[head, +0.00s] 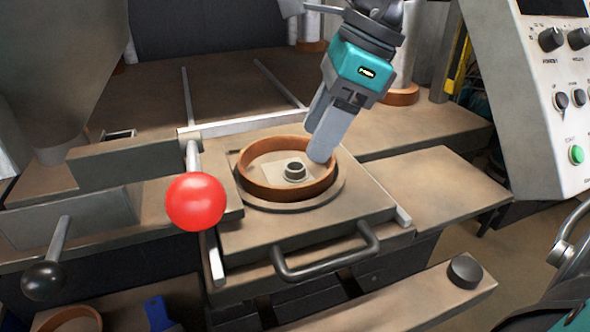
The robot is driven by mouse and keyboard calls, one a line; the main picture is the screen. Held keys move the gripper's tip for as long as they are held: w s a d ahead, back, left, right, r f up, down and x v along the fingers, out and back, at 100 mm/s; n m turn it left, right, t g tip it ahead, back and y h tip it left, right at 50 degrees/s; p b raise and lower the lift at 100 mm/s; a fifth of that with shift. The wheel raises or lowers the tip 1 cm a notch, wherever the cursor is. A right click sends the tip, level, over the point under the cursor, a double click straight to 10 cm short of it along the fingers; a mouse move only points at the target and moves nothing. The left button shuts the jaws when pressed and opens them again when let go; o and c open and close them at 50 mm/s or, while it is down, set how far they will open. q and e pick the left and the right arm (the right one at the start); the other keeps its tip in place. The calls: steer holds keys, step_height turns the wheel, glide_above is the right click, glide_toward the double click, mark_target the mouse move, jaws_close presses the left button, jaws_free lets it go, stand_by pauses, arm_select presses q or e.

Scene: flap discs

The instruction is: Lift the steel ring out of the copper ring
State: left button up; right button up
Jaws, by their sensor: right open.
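The copper ring (283,192) lies flat on a round grey plate in the middle of the machine's sliding table. The steel ring (294,177), small and dark grey with an open centre, stands inside it on a pale square patch, apart from the copper wall. My right gripper (316,144) comes down tilted from the upper right. Its fingers are open and empty, at the back right rim of the copper ring, up and right of the steel ring. I cannot tell whether a fingertip touches the copper rim. My left gripper is not in view.
A red ball knob (196,202) stands at the table's front left. A black handle (326,255) sticks out in front. A control panel (560,90) is at the right. The flat side plate (440,185) is clear. More copper-coloured rings lie at the edges.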

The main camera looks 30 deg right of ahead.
mark_target(297, 166)
steer(key=shift+w+x, duration=0.15)
steer(key=shift+x, duration=1.15)
steer(key=shift+w+x, duration=0.15)
steer(key=shift+x, duration=1.15)
steer(key=shift+r, duration=0.1)
steer(key=shift+c, duration=0.3)
steer(key=c, duration=1.1)
